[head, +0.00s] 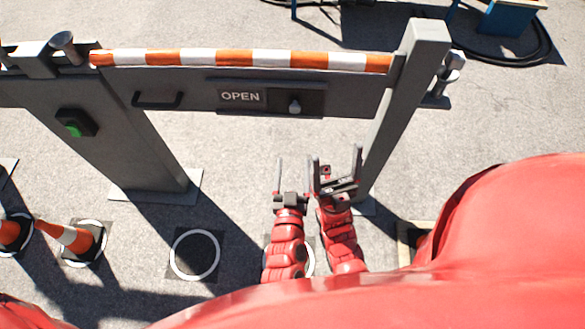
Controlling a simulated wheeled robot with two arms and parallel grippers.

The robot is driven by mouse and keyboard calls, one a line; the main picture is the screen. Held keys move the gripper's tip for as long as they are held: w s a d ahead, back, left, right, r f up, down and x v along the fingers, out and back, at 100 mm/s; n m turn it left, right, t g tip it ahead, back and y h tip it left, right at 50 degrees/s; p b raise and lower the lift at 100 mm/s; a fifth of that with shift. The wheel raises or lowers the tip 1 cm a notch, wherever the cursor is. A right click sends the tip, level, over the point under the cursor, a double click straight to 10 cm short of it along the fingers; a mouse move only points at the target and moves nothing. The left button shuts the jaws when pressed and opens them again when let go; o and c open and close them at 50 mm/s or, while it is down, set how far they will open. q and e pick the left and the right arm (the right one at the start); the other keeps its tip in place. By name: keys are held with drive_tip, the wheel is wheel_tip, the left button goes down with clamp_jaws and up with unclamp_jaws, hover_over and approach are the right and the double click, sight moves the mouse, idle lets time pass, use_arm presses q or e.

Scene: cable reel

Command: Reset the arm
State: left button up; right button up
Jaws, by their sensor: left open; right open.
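My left gripper (294,164) is open and empty, with its two fingers pointing up the picture. My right gripper (336,165) is open and empty just to the right of it, beside the foot of the gate's right post. Both arms, in red, reach up from the bottom of the picture. The grey gate (200,97) has an orange and white striped bar (240,59) along its top. It carries an OPEN sign (240,97), a small knob (295,106) and a dark handle (157,101). Both grippers look apart from the gate panel.
A grey post (408,90) stands at the gate's right end. The left post (125,140) bears a green button (74,129). A black cable (530,52) lies beyond the gate.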

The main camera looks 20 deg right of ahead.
use_arm(q)
drive_tip(key=shift+s+a, duration=0.1)
drive_tip(key=shift+s, duration=0.15)
drive_tip(key=shift+w+r, duration=0.1)
idle(0.3)
